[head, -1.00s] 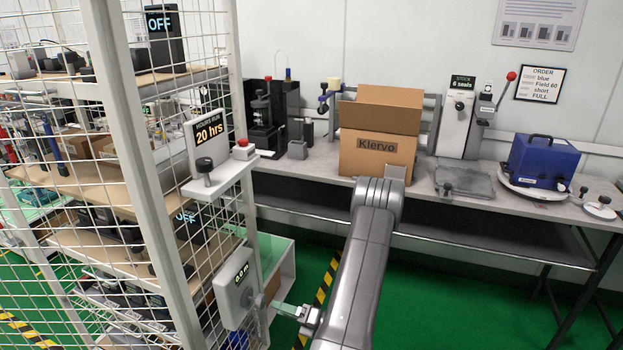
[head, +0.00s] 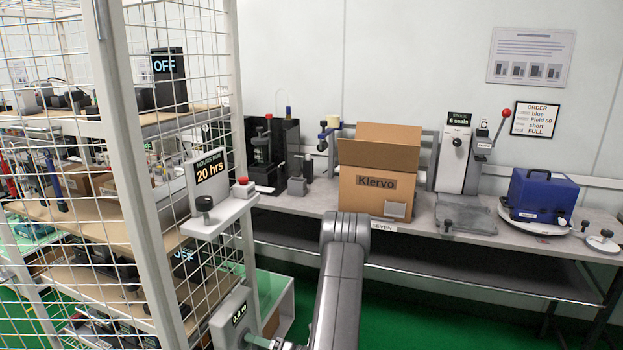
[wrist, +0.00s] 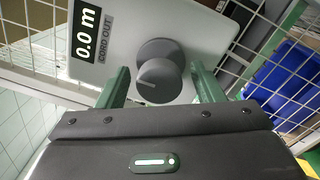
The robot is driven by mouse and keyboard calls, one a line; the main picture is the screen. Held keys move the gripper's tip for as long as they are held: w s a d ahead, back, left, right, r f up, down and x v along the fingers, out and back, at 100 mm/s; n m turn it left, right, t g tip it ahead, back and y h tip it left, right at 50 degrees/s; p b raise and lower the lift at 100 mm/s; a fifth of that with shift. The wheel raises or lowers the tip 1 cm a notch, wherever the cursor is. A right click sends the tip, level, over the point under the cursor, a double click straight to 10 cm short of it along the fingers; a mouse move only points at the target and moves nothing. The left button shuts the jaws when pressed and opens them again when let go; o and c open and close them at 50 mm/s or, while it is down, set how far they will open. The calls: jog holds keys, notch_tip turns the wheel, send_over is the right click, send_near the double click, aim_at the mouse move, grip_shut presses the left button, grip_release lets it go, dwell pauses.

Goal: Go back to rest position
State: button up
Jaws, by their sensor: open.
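My gripper (wrist: 160,78) is open, with its two green fingers apart on either side of a grey round knob (wrist: 158,82) in the wrist view. Gaps show between the knob and both fingers. The knob is on a pale panel (wrist: 200,30) whose display reads 0.0 m, with a "CORD OUT" label. In the head view this panel (head: 232,322) hangs low on the cage's corner, and a green finger of my gripper (head: 258,341) shows beside it at the bottom edge. The rest of the gripper is mostly cut off there.
The wire cage (head: 107,110) with shelves stands close on the left. A ledge (head: 222,215) with a "20 hrs" sign juts out above the panel. Green floor lies below.

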jog(key=v, duration=1.3)
jog(key=x, duration=1.3)
jog(key=shift+s, duration=0.1)
jog(key=shift+a+f+n+b, duration=0.15)
jog(key=shift+n+b, duration=0.2)
jog(key=shift+n, duration=0.05)
jog(key=n+b, duration=0.2)
jog(key=n, duration=0.1)
jog(key=shift+n, duration=0.3)
jog(key=n+b, duration=0.2)
jog(key=n, duration=0.2)
jog(key=shift+n+g+b, duration=0.3)
jog(key=shift+b, duration=0.05)
jog(key=n+b, duration=0.4)
jog(key=n, duration=0.2)
jog(key=shift+n+b, duration=0.3)
jog(key=shift+b, duration=0.05)
jog(key=shift+n+b, duration=0.75)
jog(key=shift+n, duration=0.45)
jog(key=shift+r, duration=0.25)
